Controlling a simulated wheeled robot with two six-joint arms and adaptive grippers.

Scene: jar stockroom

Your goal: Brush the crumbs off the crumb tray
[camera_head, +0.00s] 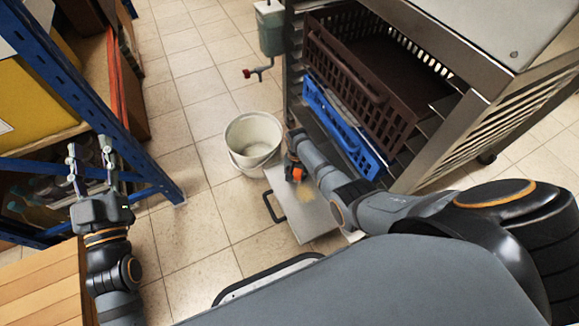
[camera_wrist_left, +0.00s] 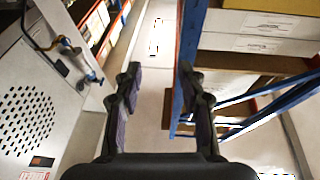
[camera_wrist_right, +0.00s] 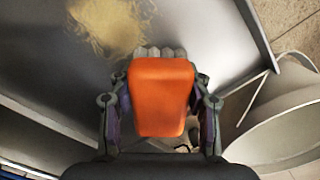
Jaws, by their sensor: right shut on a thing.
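The crumb tray (camera_head: 316,222) is a flat grey metal tray with a dark handle, low beside the rack. It also shows in the right wrist view (camera_wrist_right: 215,45). A patch of yellowish crumbs (camera_head: 305,192) lies on it; the right wrist view shows the crumbs (camera_wrist_right: 108,22) beyond the brush. My right gripper (camera_head: 294,158) is shut on an orange-handled brush (camera_wrist_right: 161,98) with pale bristles, over the tray. Whether the bristles touch the tray is unclear. My left gripper (camera_head: 89,160) is open and empty, away from the tray, near the blue shelf frame.
A white bucket (camera_head: 253,138) stands on the tiled floor by the tray's far end. A metal rack (camera_head: 440,150) holds a brown crate (camera_head: 345,75) and a blue crate (camera_head: 340,125). A blue-framed shelf (camera_head: 60,65) stands at left. Tiled floor between is clear.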

